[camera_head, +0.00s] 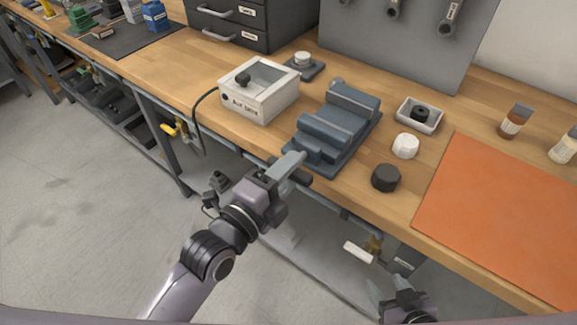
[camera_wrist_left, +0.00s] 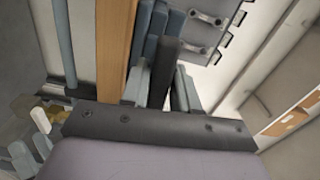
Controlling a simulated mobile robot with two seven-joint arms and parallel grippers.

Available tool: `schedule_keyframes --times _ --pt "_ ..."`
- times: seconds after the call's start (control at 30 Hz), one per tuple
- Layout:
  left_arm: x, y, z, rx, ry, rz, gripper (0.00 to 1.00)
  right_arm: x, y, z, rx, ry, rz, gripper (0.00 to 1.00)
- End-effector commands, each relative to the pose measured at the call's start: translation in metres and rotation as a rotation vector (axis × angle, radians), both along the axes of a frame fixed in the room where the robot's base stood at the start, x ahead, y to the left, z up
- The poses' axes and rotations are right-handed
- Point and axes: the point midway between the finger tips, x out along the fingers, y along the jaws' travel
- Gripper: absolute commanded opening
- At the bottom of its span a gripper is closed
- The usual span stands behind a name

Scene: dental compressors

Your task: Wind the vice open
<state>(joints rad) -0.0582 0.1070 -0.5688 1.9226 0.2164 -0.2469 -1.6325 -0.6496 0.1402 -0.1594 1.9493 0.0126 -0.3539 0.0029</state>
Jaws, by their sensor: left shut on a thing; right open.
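The blue-grey vice (camera_head: 333,122) stands on the wooden bench near its front edge, its stepped jaws upright. My left gripper (camera_head: 290,166) is at the vice's front, just off the bench edge. It is shut on the dark vice handle (camera_head: 299,174). In the left wrist view the dark handle (camera_wrist_left: 166,68) runs between the fingers of my left gripper (camera_wrist_left: 164,88). The gripper hides part of the handle and the screw. My right gripper (camera_head: 378,290) is low at the bottom of the head view, below the bench edge, open and apart from the vice.
A white box with a glass lid (camera_head: 258,92) stands left of the vice. A black knob (camera_head: 386,178), a white knob (camera_head: 405,146) and a small tray (camera_head: 419,114) stand to its right. An orange mat (camera_head: 505,210) covers the bench further right. A cable (camera_head: 197,120) hangs over the edge.

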Motion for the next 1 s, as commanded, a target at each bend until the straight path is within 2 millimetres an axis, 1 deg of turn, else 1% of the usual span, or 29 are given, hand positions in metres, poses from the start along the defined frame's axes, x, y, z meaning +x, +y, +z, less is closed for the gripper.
schedule_keyframes --times 0.03,0.4,0.7,1.0 --pt "0.000 0.000 0.002 -0.022 0.018 -0.002 0.00 0.000 0.000 0.006 0.000 0.000 0.000 0.55" --pt "0.000 -0.001 0.003 -0.282 0.208 -0.001 0.00 0.000 0.000 0.033 0.001 0.000 -0.001 0.55" --pt "0.000 -0.001 0.003 -0.514 0.376 -0.001 0.00 0.000 0.000 0.051 0.001 0.000 -0.001 0.55" --pt "0.000 -0.001 0.002 -0.745 0.544 -0.002 0.00 0.000 0.000 0.064 0.001 0.000 -0.001 0.55"
